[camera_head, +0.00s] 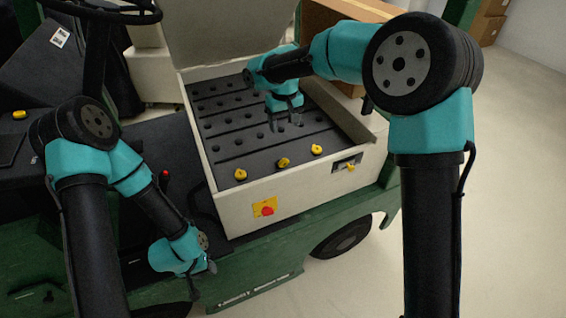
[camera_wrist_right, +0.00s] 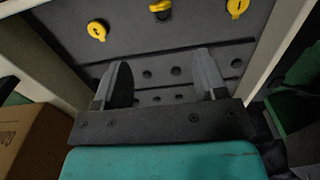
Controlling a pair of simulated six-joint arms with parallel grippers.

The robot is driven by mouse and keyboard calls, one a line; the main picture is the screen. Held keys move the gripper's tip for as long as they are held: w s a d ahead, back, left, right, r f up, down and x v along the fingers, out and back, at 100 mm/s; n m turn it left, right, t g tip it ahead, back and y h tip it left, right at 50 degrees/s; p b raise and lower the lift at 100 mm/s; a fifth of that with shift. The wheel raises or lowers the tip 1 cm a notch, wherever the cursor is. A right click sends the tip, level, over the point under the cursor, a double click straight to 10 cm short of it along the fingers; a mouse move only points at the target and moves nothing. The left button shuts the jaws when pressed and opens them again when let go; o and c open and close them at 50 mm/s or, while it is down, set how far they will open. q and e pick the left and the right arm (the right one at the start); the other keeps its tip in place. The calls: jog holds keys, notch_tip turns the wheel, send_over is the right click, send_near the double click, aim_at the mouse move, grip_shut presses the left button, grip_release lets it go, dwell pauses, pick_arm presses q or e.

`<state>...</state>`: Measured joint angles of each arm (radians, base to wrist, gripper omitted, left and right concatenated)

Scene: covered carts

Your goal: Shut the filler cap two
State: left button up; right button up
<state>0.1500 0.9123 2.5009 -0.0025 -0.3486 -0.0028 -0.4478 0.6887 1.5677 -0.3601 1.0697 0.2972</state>
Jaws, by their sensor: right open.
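Three yellow filler caps sit in a row along the near edge of the black battery top (camera_head: 225,125): a left cap (camera_head: 240,174), a middle cap (camera_head: 283,162) and a right cap (camera_head: 316,149). The middle cap (camera_wrist_right: 160,7) looks raised, with a dark part beneath it in the right wrist view; no number shows. My right gripper (camera_head: 285,123) is open and empty over the battery top, behind the caps; its spread fingers (camera_wrist_right: 160,78) show in the right wrist view. My left gripper (camera_head: 208,266) hangs low beside the cart; its fingers are too unclear to read.
A cream battery box (camera_head: 230,208) with raised walls surrounds the black top, and its lid (camera_head: 225,30) stands open behind. A yellow-handled connector (camera_head: 348,166) is on the front right. Cardboard boxes (camera_head: 335,12) stand behind. A steering wheel (camera_head: 105,10) is at upper left.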

aim_at(283, 161)
notch_tip(283, 161, down, 17)
jog(key=shift+f, duration=0.2)
dwell(0.5)
jog(key=c, duration=0.9)
jog(key=shift+w+g, duration=0.15)
jog(key=shift+g, duration=0.15)
jog(key=shift+w+a+g+h, duration=0.2)
jog(key=shift+g+h, duration=0.3)
jog(key=shift+g, duration=0.5)
jog(key=shift+w+a+g+h, duration=0.1)
jog(key=shift+w+g+h, duration=0.25)
jog(key=shift+g, duration=0.65)
jog(key=shift+w+g+h, duration=0.2)
jog(key=shift+g+h, duration=0.15)
jog(key=shift+g, duration=0.65)
